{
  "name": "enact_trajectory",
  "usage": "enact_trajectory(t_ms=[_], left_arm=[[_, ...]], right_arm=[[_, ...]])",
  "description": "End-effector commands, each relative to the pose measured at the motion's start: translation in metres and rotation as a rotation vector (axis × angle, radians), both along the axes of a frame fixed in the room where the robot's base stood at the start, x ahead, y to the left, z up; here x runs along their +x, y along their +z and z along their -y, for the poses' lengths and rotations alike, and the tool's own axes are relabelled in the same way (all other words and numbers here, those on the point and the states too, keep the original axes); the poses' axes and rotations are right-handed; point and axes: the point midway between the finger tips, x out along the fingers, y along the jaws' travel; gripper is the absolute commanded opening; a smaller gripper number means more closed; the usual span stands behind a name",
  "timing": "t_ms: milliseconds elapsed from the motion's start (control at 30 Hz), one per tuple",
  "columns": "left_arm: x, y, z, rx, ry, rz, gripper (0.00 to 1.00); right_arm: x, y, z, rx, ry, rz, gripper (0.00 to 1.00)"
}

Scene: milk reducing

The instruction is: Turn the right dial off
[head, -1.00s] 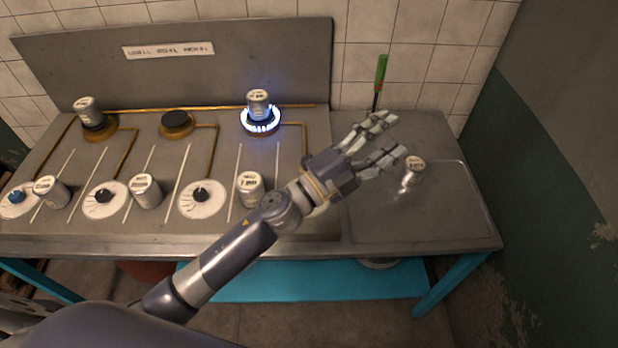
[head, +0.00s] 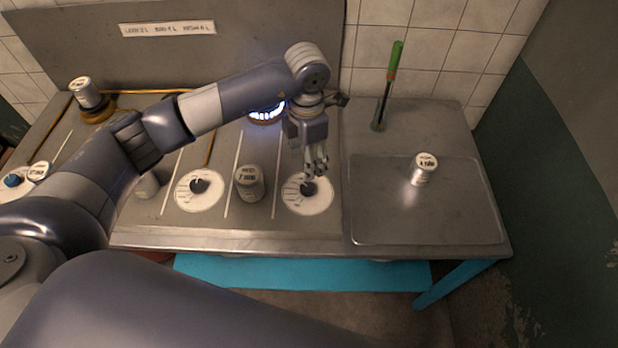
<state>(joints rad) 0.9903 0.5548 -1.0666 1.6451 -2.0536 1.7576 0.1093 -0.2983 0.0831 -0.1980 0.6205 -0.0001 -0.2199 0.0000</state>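The right dial (head: 309,204) is a white marked disc with a dark knob (head: 307,188), at the right end of the stove's front. The right burner's blue flame (head: 267,113) is lit, partly behind my arm. The can seen on that burner earlier is hidden. My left gripper (head: 316,172) points down, its fingers at or just above the dark knob. Whether the fingers touch or grip the knob cannot be told. My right gripper is not in view.
A silver can (head: 249,182) stands close left of the right dial. Another dial (head: 200,204) lies beyond it. On the right, a can (head: 423,170) stands on a metal tray (head: 375,228), with a green-handled tool (head: 393,60) behind. My arm covers the stove's left middle.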

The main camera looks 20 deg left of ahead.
Motion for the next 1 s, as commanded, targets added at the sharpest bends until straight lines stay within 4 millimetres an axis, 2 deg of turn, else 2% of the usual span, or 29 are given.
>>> enact_trajectory(t_ms=[500,700,967,1000], left_arm=[[-0.002,-0.086,0.0,0.0,0.0,-0.006,0.54],[-0.001,-0.102,0.001,-0.001,-0.002,-0.003,0.54],[-0.001,-0.104,0.001,-0.002,-0.002,-0.002,0.54],[-0.001,-0.104,0.001,-0.002,-0.002,-0.002,0.52]], right_arm=[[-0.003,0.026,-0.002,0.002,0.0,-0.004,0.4],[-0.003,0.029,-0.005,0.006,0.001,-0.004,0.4],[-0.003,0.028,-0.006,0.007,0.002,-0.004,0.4],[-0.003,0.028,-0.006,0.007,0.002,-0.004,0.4]])
